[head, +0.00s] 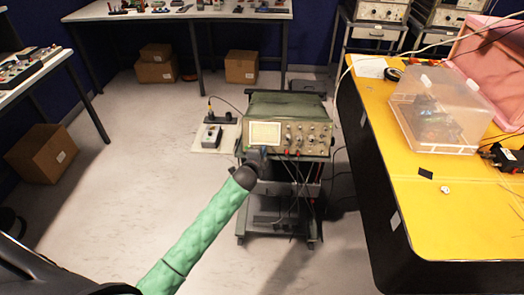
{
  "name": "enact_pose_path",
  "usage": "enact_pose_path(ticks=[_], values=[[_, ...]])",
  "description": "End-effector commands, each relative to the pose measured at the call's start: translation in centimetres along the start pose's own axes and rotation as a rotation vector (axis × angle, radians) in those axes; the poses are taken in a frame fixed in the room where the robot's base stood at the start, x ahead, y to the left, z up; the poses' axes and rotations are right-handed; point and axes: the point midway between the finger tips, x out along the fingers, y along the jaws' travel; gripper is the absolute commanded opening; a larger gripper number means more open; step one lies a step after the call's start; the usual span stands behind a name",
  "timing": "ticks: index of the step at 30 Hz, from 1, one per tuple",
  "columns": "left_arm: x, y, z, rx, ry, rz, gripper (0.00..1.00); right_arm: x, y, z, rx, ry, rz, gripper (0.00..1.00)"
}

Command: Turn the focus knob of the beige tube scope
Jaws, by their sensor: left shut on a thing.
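The tube scope (308,140) stands upright on a dark wheeled cart (284,229). Its front is beige-green, with a pale lit screen (264,133) at the left and several knobs and red sockets at the right. My left gripper (263,154) reaches up from the lower left on its green-sleeved arm. Its fingertips are at the scope's front, just below the screen, shut on a small knob. That focus knob is mostly hidden by the fingers, and its angle cannot be told. My right gripper is not in view.
A yellow table (388,135) with a clear box (438,112) stands close on the right. Cables hang from the scope's front. A board with a small device (212,137) is left of the scope. Cardboard boxes (46,152) sit on the floor.

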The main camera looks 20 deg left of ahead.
Motion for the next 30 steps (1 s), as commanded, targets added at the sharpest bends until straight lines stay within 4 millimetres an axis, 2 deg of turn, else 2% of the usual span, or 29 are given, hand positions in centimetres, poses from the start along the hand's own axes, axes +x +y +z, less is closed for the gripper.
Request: enact_pose_path(ticks=[11,12,15,24,28,30], values=[[0.0,0.0,0.0,0.013,0.001,0.002,0.00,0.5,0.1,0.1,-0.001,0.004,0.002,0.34],[0.0,0.0,0.0,0.012,0.001,0.002,0.14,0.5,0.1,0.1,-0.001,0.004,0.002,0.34],[0.0,0.0,0.0,0.012,0.000,0.003,0.34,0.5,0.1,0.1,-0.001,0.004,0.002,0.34],[-0.1,0.0,0.0,0.012,0.000,0.003,0.34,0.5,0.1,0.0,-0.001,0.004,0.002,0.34],[-1.0,0.2,0.1,0.012,0.000,0.004,0.34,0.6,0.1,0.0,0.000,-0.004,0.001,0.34],[-1.9,0.3,0.1,0.012,0.000,0.004,0.34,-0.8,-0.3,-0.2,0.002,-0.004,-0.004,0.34]])
